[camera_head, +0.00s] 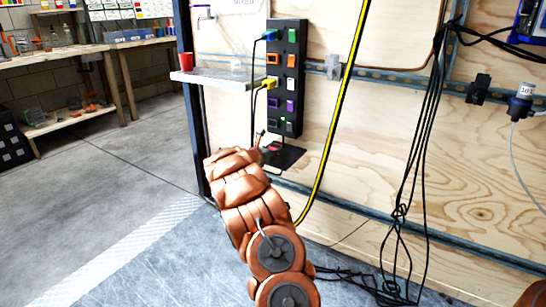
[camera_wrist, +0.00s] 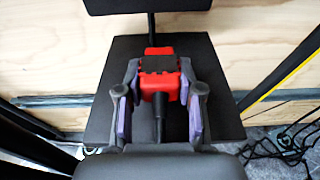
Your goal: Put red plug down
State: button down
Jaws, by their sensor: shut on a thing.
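The red plug (camera_wrist: 159,82) sits between the two fingers of my gripper (camera_wrist: 160,105) in the wrist view. It is red with a dark band on top, and its black cable end points back towards my wrist. My gripper is shut on it. Behind and below the plug is a flat dark shelf (camera_wrist: 215,100); I cannot tell whether the plug touches it. In the head view the dark shelf (camera_head: 288,158) is at the foot of the black socket panel. A small red patch of the plug (camera_head: 272,147) shows there, and my arm hides most of my gripper.
The black socket panel (camera_head: 298,98) holds a blue plug (camera_head: 269,34) and a yellow plug (camera_head: 270,82). A white shelf (camera_head: 215,77) with a red cup (camera_head: 158,63) is to the left. A yellow-black cable (camera_head: 336,120) and hanging black cables (camera_head: 418,165) are to the right.

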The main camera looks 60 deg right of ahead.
jog(key=shift+f, duration=0.5)
jog(key=shift+f, duration=0.4)
jog(key=shift+f, duration=0.25)
